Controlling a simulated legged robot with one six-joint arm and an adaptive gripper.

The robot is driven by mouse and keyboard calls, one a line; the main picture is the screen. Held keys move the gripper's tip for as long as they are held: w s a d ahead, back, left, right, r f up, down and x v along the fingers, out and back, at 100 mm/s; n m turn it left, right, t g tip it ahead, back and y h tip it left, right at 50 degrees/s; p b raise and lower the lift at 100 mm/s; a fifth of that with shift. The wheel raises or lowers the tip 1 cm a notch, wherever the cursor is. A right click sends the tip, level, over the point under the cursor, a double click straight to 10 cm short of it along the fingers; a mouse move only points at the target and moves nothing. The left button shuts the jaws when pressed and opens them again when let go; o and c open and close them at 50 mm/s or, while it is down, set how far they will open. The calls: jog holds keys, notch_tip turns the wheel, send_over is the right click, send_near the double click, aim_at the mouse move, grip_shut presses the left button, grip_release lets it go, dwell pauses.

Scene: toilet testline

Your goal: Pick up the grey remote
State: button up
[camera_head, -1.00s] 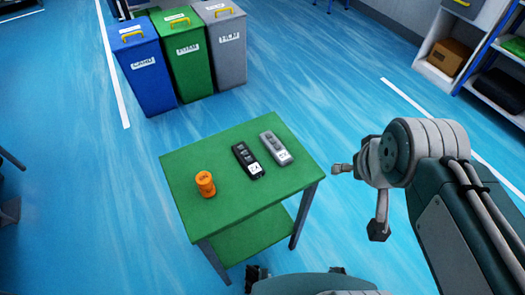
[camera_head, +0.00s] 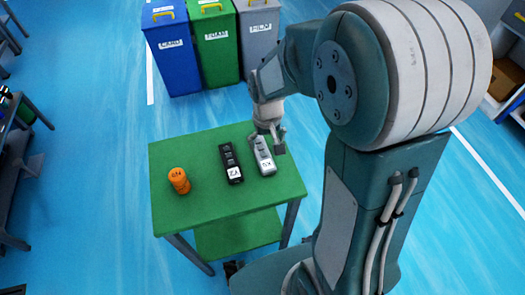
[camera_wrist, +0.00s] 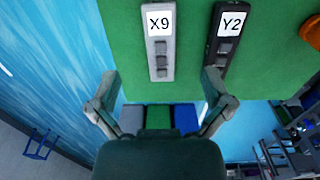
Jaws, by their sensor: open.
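The grey remote (camera_head: 264,156) with a white X9 label lies on the green table (camera_head: 215,205), near its right side. It also shows in the wrist view (camera_wrist: 160,45), at the top centre. My gripper (camera_head: 271,137) is over the far end of the grey remote in the head view and partly covers it. In the wrist view my gripper (camera_wrist: 160,88) has its two fingers spread wide apart, with nothing between them. The left finger is left of the grey remote and the right finger is near the end of the black remote. I cannot tell the gripper's exact height above the table.
A black remote (camera_head: 231,163) labelled Y2 lies just left of the grey one. An orange cylinder (camera_head: 179,181) stands further left on the table. Blue (camera_head: 172,50), green (camera_head: 215,45) and grey (camera_head: 258,35) bins stand behind the table. The table's front left is clear.

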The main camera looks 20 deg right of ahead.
send_over(267, 164)
notch_tip(267, 164, down, 5)
jog(key=shift+a, duration=0.15)
jog(key=shift+d+f, duration=0.25)
jog(key=shift+d, duration=0.05)
notch_tip(267, 164, down, 4)
jog(key=shift+a+f, duration=0.1)
jog(key=shift+f, duration=0.15)
jog(key=shift+w+a+f, duration=0.1)
jog(key=shift+a+f, duration=0.2)
jog(key=shift+d, duration=0.25)
jog(key=c, duration=1.2)
